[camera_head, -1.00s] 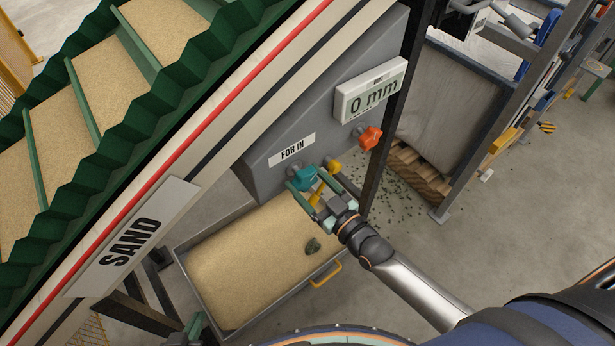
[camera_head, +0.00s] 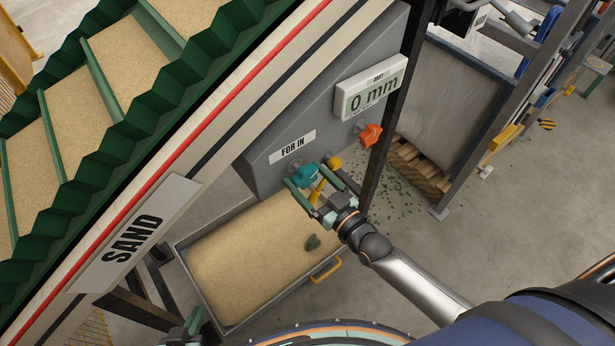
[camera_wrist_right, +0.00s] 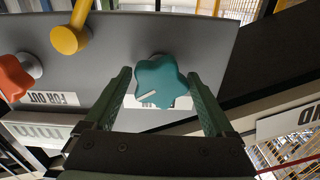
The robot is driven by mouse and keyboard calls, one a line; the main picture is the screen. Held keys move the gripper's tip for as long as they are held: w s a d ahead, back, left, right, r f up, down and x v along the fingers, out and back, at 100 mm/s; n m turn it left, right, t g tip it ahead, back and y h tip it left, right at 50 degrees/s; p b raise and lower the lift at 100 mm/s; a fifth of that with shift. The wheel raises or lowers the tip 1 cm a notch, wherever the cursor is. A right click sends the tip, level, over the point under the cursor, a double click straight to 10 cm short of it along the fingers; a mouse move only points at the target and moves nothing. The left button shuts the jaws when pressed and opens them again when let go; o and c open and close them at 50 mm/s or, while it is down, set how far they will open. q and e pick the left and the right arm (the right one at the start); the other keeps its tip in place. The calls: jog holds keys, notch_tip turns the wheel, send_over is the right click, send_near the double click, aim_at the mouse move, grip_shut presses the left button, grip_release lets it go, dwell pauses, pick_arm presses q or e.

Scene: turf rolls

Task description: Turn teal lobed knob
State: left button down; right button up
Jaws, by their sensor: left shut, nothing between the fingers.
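The teal lobed knob (camera_head: 306,173) sits on the grey panel beside the "FOR IN" label. It also shows in the right wrist view (camera_wrist_right: 160,82), with a white pointer mark on its face. My right gripper (camera_head: 311,177) is open, with one finger on each side of the knob. In the right wrist view a narrow gap shows between the knob and each finger; I cannot tell how deep the knob lies between them. My left gripper (camera_head: 192,326) is only partly seen at the bottom left edge, shut and empty, far from the knob.
An orange knob (camera_head: 369,134) and a yellow handle (camera_head: 333,162) are on the same panel, close to my right gripper. A display (camera_head: 371,88) reads "0 mm". A sand-filled tray (camera_head: 216,316) lies below. A dark post (camera_head: 385,125) stands right of the panel.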

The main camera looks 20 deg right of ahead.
jog(key=shift+o, duration=0.6)
jog(key=v, duration=1.2)
jog(key=shift+s, duration=0.25)
jog(key=s+a+f+m+g+h+p, duration=0.1)
jog(key=s+f+g+h+p, duration=0.3)
jog(key=s+f+g+p, duration=0.1)
notch_tip(320, 180, down, 3)
jog(key=s+g, duration=0.1)
jog(key=g, duration=0.1)
jog(key=shift+s+r+g, duration=0.2)
jog(key=shift+g, duration=0.2)
dwell(1.0)
